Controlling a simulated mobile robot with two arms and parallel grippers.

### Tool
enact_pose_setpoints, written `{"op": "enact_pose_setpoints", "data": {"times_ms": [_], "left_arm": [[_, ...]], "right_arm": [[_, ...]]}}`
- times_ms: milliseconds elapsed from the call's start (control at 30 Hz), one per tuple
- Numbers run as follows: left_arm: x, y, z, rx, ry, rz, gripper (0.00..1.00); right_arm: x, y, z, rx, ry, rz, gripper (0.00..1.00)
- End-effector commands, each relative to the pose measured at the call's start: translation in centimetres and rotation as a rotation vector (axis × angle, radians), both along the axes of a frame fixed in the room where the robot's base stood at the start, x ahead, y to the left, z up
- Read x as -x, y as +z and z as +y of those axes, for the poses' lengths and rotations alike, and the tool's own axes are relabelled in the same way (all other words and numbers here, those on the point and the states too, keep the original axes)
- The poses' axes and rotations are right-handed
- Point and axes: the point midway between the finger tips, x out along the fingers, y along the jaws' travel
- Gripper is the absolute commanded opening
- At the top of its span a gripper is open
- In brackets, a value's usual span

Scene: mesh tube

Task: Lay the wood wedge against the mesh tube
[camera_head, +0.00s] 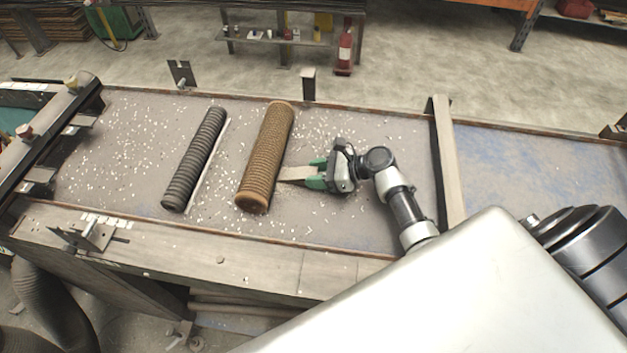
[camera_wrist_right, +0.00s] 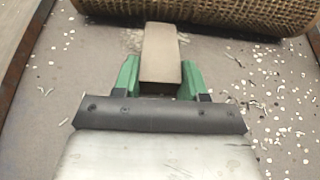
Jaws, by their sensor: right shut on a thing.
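The mesh tube (camera_head: 266,158) is a brown, ribbed, woven-looking cylinder lying on the table, slightly slanted. Its side crosses the top of the right wrist view (camera_wrist_right: 225,12). The wood wedge (camera_head: 296,174) is a pale tan block to the right of the tube's lower half. My right gripper (camera_head: 318,174) is shut on the wedge, with its green fingers on either side of it. In the right wrist view the wedge (camera_wrist_right: 161,55) points out from the fingers toward the tube. Its far end is close to the tube; I cannot tell whether they touch. My left gripper is not in view.
A dark ribbed hose (camera_head: 194,160) lies left of the tube, with a thin pale strip beside it. White chips are scattered over the grey tabletop (camera_head: 345,125). A raised crossbar (camera_head: 447,160) stands right of my right arm. The tabletop beyond it is clear.

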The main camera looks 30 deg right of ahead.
Motion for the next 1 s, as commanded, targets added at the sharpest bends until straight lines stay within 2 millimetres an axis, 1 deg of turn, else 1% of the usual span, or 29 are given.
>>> {"op": "enact_pose_setpoints", "data": {"times_ms": [33, 67, 267, 433, 467, 600, 633, 900, 1000], "left_arm": [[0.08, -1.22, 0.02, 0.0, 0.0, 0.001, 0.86], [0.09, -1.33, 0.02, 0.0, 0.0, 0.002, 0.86], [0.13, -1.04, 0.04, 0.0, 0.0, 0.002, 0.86], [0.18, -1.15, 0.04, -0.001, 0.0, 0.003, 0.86], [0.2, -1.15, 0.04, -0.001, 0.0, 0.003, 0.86], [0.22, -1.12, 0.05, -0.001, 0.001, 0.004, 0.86], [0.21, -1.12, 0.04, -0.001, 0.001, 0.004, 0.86], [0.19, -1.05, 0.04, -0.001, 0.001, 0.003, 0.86], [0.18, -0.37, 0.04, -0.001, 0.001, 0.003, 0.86]], "right_arm": [[-0.29, -0.99, 0.33, 0.0, 0.001, -0.002, 0.18], [-0.38, -1.03, 0.44, 0.001, 0.0, -0.002, 0.18], [-0.44, -0.72, 0.54, 0.002, -0.001, 0.0, 0.18], [-0.43, -1.02, 0.54, 0.001, -0.001, 0.0, 0.18], [-0.43, -1.05, 0.53, 0.001, -0.001, 0.0, 0.43], [-0.42, -0.99, 0.53, 0.002, -0.001, 0.0, 0.65], [-0.42, -0.99, 0.53, 0.002, -0.001, 0.0, 0.67], [-0.41, -0.86, 0.53, 0.002, -0.001, 0.0, 0.67], [-0.09, -0.29, 0.1, 0.001, -0.001, 0.002, 0.67]]}}
